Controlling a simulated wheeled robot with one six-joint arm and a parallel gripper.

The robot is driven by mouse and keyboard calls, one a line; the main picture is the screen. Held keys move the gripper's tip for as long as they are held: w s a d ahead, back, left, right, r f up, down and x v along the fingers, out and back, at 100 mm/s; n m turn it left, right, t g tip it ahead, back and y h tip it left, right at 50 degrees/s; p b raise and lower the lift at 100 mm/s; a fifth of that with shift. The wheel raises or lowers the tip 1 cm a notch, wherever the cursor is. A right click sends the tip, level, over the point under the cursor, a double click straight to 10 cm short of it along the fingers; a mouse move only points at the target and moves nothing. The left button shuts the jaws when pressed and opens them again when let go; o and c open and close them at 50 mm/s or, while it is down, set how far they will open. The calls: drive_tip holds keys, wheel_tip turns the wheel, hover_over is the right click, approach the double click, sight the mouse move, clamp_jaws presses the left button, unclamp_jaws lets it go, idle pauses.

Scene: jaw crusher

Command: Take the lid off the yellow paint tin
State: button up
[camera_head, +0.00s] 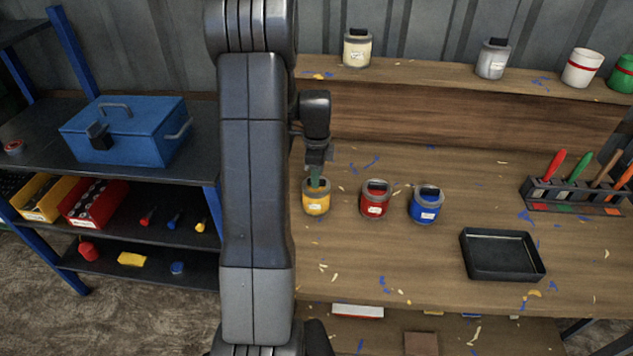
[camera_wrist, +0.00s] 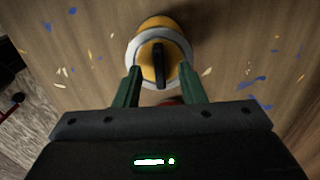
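The yellow paint tin (camera_head: 316,203) stands upright on the wooden bench, left of a red tin and a blue tin. In the wrist view, the yellow tin (camera_wrist: 165,30) shows from above with a pale rim and a dark upright handle (camera_wrist: 159,65) on its lid (camera_wrist: 172,62). My gripper (camera_head: 317,184) is directly over the yellow tin. Its two green fingers (camera_wrist: 160,82) are apart, one on each side of the handle, with a gap visible on both sides. The fingertips overlap the rim in view; I cannot tell whether they touch the lid.
The red tin (camera_head: 375,200) and blue tin (camera_head: 425,205) stand close by on the right. A black tray (camera_head: 502,255) and a tool rack (camera_head: 572,196) are further right. More tins, one cream (camera_head: 357,50), stand on the back ledge. A blue toolbox (camera_head: 128,134) sits on the left shelf.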

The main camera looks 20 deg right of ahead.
drive_tip(key=shift+f, duration=0.45)
clamp_jaws()
